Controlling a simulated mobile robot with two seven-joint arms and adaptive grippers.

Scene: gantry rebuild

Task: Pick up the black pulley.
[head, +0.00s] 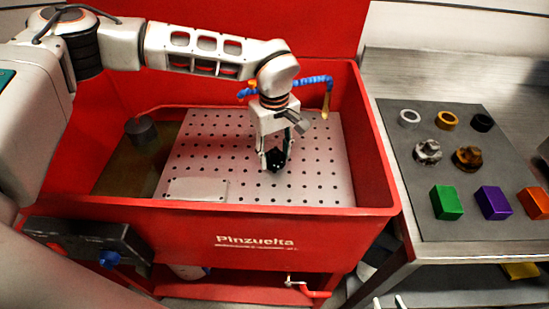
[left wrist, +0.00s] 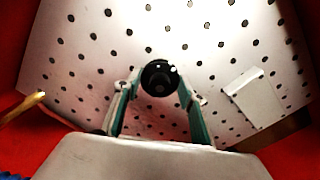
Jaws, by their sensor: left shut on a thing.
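The black pulley (head: 277,159) is between the fingertips of my left gripper (head: 275,152), over the perforated plate inside the red basin. In the left wrist view the pulley (left wrist: 159,77) sits round and dark between the two fingers of the left gripper (left wrist: 158,88), which is shut on it. I cannot tell exactly how far it is from the plate. Only the fingertips of my right gripper (head: 387,302) show at the bottom edge of the head view; they stand apart with nothing visible between them.
The red basin (head: 120,199) has raised walls around the perforated plate (head: 210,150). A dark cylinder (head: 141,130) stands at its left. On the right, a grey mat (head: 440,228) holds rings, two knobbly parts and coloured blocks. A blue hose (head: 315,80) hangs behind my gripper.

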